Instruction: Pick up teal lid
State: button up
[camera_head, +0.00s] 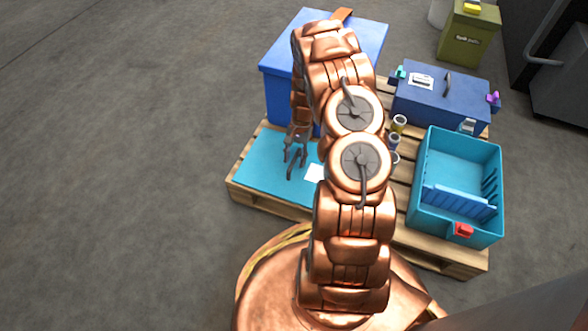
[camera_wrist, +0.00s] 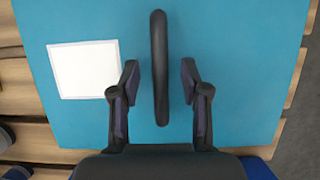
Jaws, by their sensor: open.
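The teal lid (camera_head: 262,163) lies flat on a wooden pallet at the pallet's left front. It also fills most of the wrist view (camera_wrist: 240,60), with a white label (camera_wrist: 84,69) on its left part and a dark upright handle (camera_wrist: 159,68) near its middle. My gripper (camera_wrist: 158,78) is open, with one finger on each side of the handle and a gap on both sides. In the head view my gripper (camera_head: 295,165) is over the lid; my arm hides the lid's right part.
The wooden pallet (camera_head: 270,205) also bears a tall blue box (camera_head: 280,85) behind the lid, a closed blue case (camera_head: 440,100) and an open teal crate (camera_head: 425,190) at the right. Small cups (camera_head: 399,122) stand between. An olive bin (camera_head: 468,38) is behind. Floor at left is clear.

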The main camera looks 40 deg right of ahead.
jog(key=shift+s+a+f, duration=0.1)
jog(key=shift+a+f, duration=0.05)
jog(key=shift+f, duration=0.3)
jog(key=shift+c, duration=0.3)
grip_shut()
